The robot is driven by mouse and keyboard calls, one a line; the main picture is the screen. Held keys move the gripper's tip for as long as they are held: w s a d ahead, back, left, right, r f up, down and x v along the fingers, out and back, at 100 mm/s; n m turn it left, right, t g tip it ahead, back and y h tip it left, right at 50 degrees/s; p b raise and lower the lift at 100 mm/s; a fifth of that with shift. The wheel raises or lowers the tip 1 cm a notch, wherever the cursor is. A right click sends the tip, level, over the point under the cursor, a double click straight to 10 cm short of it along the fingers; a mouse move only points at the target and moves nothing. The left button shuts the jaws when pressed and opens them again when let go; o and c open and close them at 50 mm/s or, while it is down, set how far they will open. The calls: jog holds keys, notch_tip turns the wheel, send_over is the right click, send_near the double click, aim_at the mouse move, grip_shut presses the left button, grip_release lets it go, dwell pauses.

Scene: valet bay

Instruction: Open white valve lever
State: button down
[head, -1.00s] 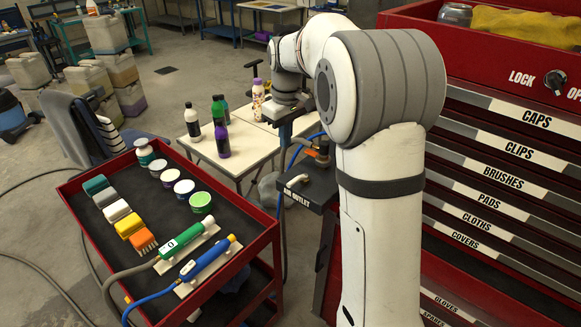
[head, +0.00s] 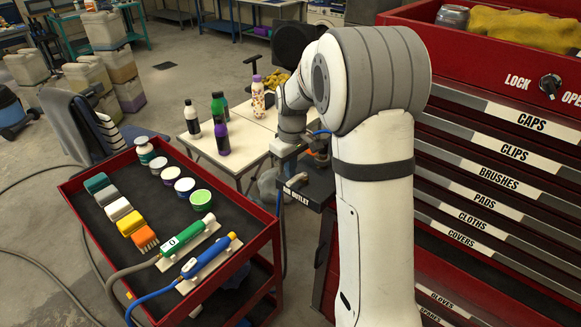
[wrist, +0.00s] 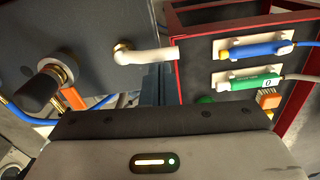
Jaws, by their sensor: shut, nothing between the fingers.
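The white valve lever (wrist: 150,55) sticks out sideways from a brass pivot on the dark air outlet box (wrist: 75,35) in the wrist view. In the head view the lever (head: 297,180) is small, at the box's front left beside the "AIR OUTLET" label. My gripper (wrist: 154,72) is shut and empty. Its blue-grey fingers show just below the lever's free end in the wrist view. Whether they touch it I cannot tell. In the head view my gripper (head: 287,166) is close to the lever and partly hides the box.
A second valve with a black knob (wrist: 40,88) and orange part is on the same box. A red cart (head: 254,246) with bottles, tubs, brushes and hose tools stands close on the left. A white table (head: 240,140) with bottles is behind. A red drawer cabinet (head: 500,150) fills the right.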

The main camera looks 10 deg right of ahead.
jog(key=shift+s+d+f+b, duration=0.25)
jog(key=shift+s+f+b, duration=0.15)
jog(key=shift+b, duration=0.2)
jog(key=shift+s, duration=0.15)
jog(key=shift+f, duration=0.1)
jog(key=shift+w+a, duration=0.15)
jog(key=shift+w, duration=0.1)
